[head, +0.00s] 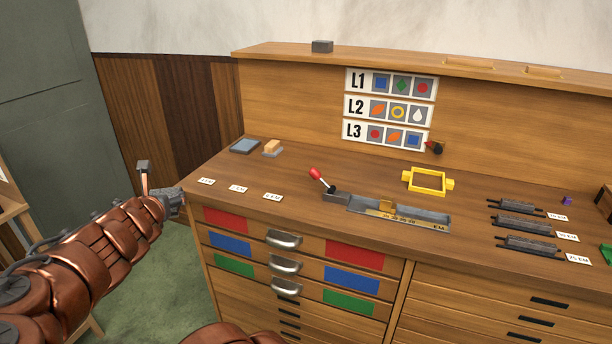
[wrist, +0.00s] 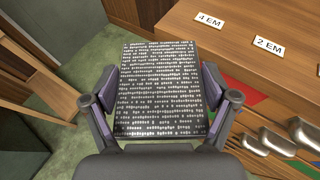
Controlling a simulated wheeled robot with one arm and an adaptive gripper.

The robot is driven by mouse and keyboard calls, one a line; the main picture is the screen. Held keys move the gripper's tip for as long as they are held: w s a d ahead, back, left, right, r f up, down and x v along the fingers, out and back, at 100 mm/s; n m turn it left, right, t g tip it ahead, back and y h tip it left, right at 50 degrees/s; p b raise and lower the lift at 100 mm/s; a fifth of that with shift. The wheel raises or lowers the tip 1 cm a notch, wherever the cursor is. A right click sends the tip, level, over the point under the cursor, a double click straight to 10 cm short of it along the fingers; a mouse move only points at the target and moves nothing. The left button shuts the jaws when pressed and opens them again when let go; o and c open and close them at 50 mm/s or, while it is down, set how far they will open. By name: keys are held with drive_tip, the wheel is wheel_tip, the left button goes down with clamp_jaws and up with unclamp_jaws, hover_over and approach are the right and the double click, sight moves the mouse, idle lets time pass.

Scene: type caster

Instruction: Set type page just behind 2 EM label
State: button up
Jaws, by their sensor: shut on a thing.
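The type page (wrist: 160,85) is a dark slab covered in rows of light characters. My gripper (wrist: 160,97) is shut on it, with one finger pad on each side edge. In the head view my gripper (head: 172,203) is off the left front corner of the cabinet top; the page is hard to make out there. The white 2 EM label (wrist: 269,46) lies near the front edge, to the right of and beyond the page. In the head view it appears to be the middle label (head: 238,188) of three. The wood behind it is bare.
The 4 EM label (wrist: 209,20) lies to its left, another small label (head: 272,197) to its right. A blue-grey tray (head: 245,146) and an orange-topped block (head: 272,148) stand farther back. Drawer handles (head: 284,240) stick out in front. A red-knobbed lever (head: 318,176) stands to the right.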

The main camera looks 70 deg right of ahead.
drive_tip(key=s+d+m+g+h, duration=0.1)
drive_tip(key=s+d+m+g, duration=0.1)
drive_tip(key=s+d, duration=0.4)
drive_tip(key=s+d+r+m+g+h, duration=0.1)
drive_tip(key=s+d+m+g, duration=0.1)
drive_tip(key=s+d, duration=0.5)
drive_tip(key=s+d+r+m+g, duration=0.1)
drive_tip(key=s+d+m+g, duration=0.2)
drive_tip(key=s+d, duration=0.3)
drive_tip(key=shift+s+d+g+h, duration=0.15)
drive_tip(key=shift+s+d+h, duration=0.05)
drive_tip(key=shift+s, duration=0.7)
drive_tip(key=shift+s+d+g+h, duration=0.15)
drive_tip(key=shift+s+d+h, duration=0.05)
drive_tip(key=shift+s, duration=0.65)
drive_tip(key=shift+w, duration=0.15)
drive_tip(key=p, duration=0.5)
hover_over(255, 173)
drive_tip(key=shift+s+a+f, duration=0.4)
drive_tip(key=shift+f, duration=0.25)
drive_tip(key=shift+w+d+f, duration=0.15)
drive_tip(key=shift+w+d, duration=0.2)
drive_tip(key=shift+w, duration=0.05)
drive_tip(key=shift+f, duration=1.7)
drive_tip(key=shift+f, duration=0.1)
drive_tip(key=o, duration=1.6)
drive_tip(key=shift+f, duration=0.1)
